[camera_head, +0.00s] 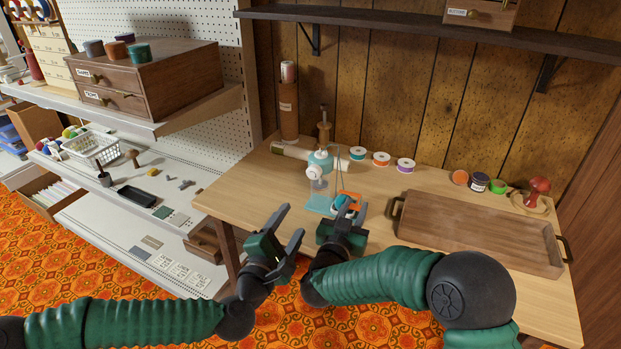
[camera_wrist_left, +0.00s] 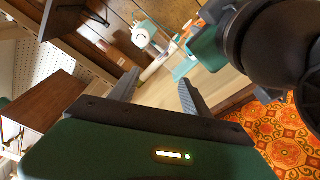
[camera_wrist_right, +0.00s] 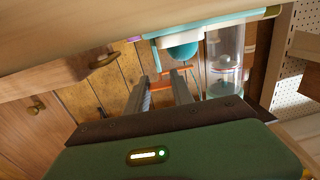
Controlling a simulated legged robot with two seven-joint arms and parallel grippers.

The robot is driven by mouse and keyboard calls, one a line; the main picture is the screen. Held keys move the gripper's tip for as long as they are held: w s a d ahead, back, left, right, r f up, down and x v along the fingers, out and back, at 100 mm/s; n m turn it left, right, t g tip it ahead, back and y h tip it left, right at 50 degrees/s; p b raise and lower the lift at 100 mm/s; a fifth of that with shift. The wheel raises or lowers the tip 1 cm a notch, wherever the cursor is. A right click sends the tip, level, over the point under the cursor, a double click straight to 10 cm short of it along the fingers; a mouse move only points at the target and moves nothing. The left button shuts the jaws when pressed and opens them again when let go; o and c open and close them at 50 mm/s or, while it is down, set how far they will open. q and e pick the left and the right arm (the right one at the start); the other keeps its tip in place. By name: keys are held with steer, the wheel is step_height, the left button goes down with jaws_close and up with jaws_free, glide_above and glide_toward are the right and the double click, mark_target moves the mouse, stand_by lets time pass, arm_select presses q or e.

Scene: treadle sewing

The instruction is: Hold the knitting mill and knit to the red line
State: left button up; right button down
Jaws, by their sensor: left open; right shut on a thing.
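The knitting mill (camera_head: 319,163) stands near the table's front edge, with a teal body, a white round part and a clear lower tube. In the right wrist view its clear tube (camera_wrist_right: 225,58) shows close up, with a thin reddish mark that I cannot identify for sure. My right gripper (camera_head: 344,206) is shut on a part of the mill by an orange piece and a teal rounded part (camera_wrist_right: 183,52); the fingers hide the grip. The mill also shows in the left wrist view (camera_wrist_left: 145,35). My left gripper (camera_head: 293,220) is open and empty, left of the mill.
Colored spools (camera_head: 380,159) stand behind the mill. A wooden tray (camera_head: 480,230) with handles lies on the right of the table. A brown column (camera_head: 288,110) stands at the back left. Shelves with a drawer box (camera_head: 150,78) are at left, with open floor (camera_head: 60,250) in front.

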mark_target(313, 175)
arm_select(q)
step_height(313, 175, up, 6)
steer(key=f+n+h, duration=0.1)
steer(key=n, duration=0.9)
steer(key=x, duration=1.1)
steer(key=shift+w+d+r, duration=0.15)
steer(key=shift+d+r, duration=0.2)
steer(key=shift+r, duration=0.05)
jaws_close()
